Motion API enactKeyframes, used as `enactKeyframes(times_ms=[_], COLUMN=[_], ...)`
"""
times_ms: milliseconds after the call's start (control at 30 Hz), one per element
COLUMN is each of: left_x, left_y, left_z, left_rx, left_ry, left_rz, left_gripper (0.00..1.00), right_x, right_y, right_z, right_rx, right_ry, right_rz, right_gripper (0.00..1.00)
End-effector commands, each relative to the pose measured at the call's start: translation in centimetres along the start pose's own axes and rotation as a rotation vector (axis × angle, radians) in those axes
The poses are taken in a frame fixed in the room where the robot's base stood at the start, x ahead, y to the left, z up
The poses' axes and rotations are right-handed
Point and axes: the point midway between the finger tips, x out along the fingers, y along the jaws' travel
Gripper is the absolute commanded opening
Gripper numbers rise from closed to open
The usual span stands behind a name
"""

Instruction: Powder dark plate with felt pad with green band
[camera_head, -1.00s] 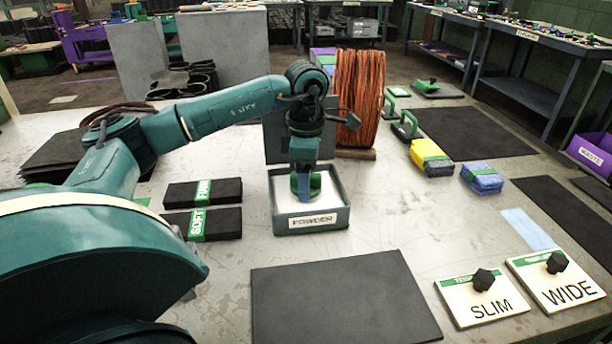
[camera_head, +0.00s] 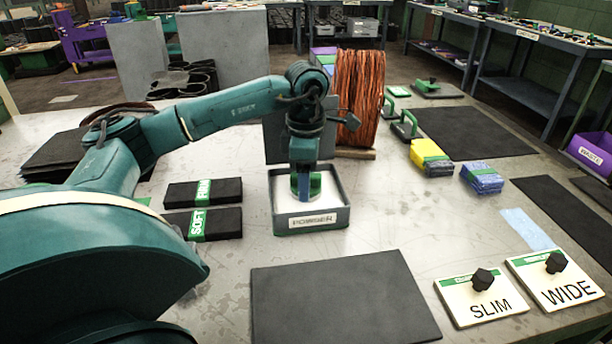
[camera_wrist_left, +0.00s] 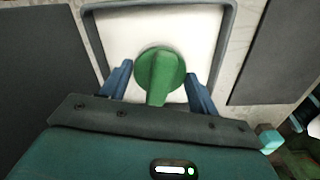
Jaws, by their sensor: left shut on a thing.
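My left gripper (camera_head: 305,188) points down into the powder tray (camera_head: 312,222), a grey-walled box with a white inside and a POWDER label. It is shut on a green round pad with a raised grip (camera_wrist_left: 160,72), seen between the blue fingers in the left wrist view. The pad is over or on the white powder; contact with it is hidden. A green band cannot be made out on it. A dark flat plate (camera_head: 345,298) lies at the front middle of the table, bare on top. My right gripper is not in view.
Dark SOFT and FIRM blocks (camera_head: 217,223) lie left of the tray. A copper-coloured coil (camera_head: 360,98) stands behind it. Yellow (camera_head: 430,157) and blue (camera_head: 482,179) sponges, further dark plates (camera_head: 472,132) and SLIM (camera_head: 484,300) and WIDE (camera_head: 555,282) templates are at right.

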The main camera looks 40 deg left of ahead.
Motion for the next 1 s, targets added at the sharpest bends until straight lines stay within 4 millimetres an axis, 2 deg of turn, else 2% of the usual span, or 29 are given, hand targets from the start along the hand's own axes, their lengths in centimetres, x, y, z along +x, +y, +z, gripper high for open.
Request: enactKeyframes(times_ms=[133, 833, 1000], left_x=[-0.6, -6.5, -7.0], left_y=[-0.1, 0.0, 0.0], left_z=[0.0, 0.0, 0.0], left_rx=[0.002, 0.001, 0.001], left_ry=[0.004, 0.001, 0.001], left_rz=[-0.006, -0.002, -0.002], left_gripper=[0.42, 0.42, 0.42], right_x=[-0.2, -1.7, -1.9], right_y=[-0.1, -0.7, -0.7], right_z=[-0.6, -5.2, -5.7], right_rx=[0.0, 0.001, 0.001], right_ry=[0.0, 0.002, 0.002], right_rz=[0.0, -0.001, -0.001], right_gripper=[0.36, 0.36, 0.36])
